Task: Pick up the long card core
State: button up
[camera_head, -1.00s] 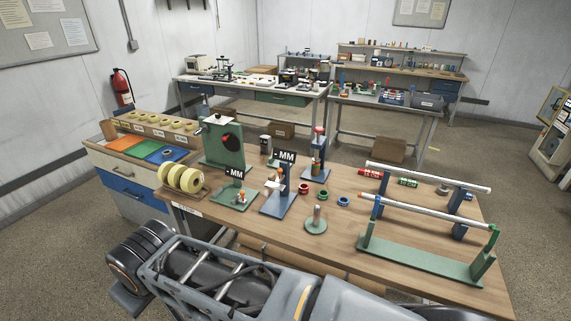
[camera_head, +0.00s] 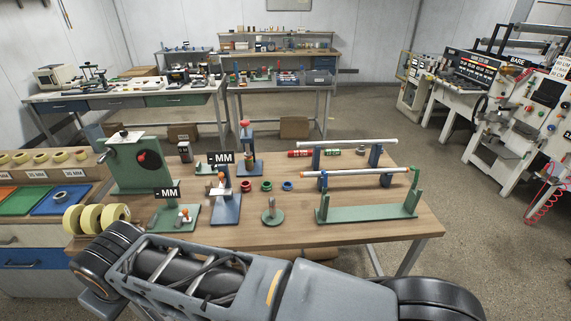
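Two long pale rods lie level on stands at the right of the wooden table (camera_head: 400,230). The rear white rod (camera_head: 350,142) rests across blue posts (camera_head: 376,156). I cannot tell from this view which, if either, is the long card core. My arm crosses the bottom of the picture in front of the table; my gripper is not in view.
Gauge stands (camera_head: 225,205), tape rolls (camera_head: 95,218) and a green upright fixture (camera_head: 138,165) fill the table's left half. Small red and blue rings (camera_head: 266,186) sit mid-table. A machine (camera_head: 540,125) stands right, with open floor between.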

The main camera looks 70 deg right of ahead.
aim_at(249, 165)
jog(key=z, duration=1.4)
jog(key=i, duration=1)
